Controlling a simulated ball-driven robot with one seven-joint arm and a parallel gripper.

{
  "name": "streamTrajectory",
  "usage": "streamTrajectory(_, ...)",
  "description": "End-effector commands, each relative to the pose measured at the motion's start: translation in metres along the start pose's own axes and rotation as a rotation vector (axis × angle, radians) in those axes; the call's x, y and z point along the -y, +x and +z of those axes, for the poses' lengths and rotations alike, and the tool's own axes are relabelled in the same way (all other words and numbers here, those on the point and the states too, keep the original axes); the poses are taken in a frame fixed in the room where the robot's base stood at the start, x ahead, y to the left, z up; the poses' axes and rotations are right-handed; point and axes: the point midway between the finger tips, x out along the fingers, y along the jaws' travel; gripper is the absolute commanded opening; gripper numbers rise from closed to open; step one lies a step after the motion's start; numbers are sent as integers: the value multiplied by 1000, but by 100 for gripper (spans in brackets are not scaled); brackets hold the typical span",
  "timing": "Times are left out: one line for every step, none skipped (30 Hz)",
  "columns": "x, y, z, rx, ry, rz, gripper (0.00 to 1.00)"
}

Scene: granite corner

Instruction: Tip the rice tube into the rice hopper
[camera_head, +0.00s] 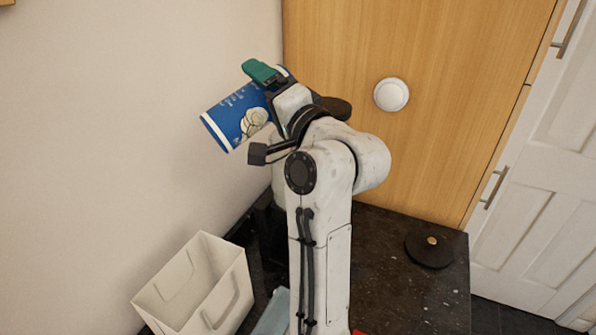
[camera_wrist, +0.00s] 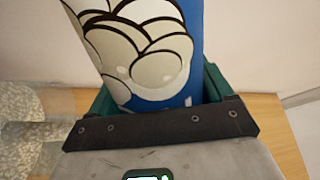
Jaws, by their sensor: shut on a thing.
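The rice tube (camera_head: 226,122) is a blue cylinder with a pale rim and a white picture on its side. My gripper (camera_head: 264,84), with green fingers, is shut on it and holds it in the air by the pale wall. The tube is tilted, its lower-left end lower than its upper-right end. In the wrist view the tube (camera_wrist: 148,48) stands between the green fingers. I cannot clearly identify the rice hopper; a clear, speckled-looking thing (camera_wrist: 20,105) shows at the left of the wrist view, and my arm hides part of the counter.
A white open bin (camera_head: 172,292) stands at lower left. A black round lid with a knob (camera_head: 430,253) lies on the dark granite counter (camera_head: 395,275). A wooden panel (camera_head: 440,45) bears a white round fixture (camera_head: 391,95). A white door is at right.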

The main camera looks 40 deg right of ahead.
Motion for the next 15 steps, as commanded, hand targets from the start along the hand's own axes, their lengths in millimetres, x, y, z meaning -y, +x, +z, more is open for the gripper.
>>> streamTrajectory(0,0,0,-2,4,-2,32)
streamTrajectory(-1,0,0,-2,7,-2,32)
streamTrajectory(-2,0,0,-4,14,-2,32)
streamTrajectory(-3,-1,1,-5,22,-2,32)
streamTrajectory(-4,-1,1,-6,29,-2,32)
streamTrajectory(-5,-1,1,-9,39,-2,32)
streamTrajectory(-6,-1,1,-10,47,-2,32)
streamTrajectory(-6,-2,1,-12,55,-1,32)
streamTrajectory(-7,-2,1,-14,63,-1,32)
streamTrajectory(-7,-2,0,-15,66,-1,32)
streamTrajectory(-6,-2,0,-15,68,-1,32)
streamTrajectory(-6,-2,0,-16,69,-1,32)
streamTrajectory(-6,-2,0,-16,68,-1,32)
streamTrajectory(-6,-2,0,-16,68,-1,32)
streamTrajectory(-6,-2,0,-16,68,-1,32)
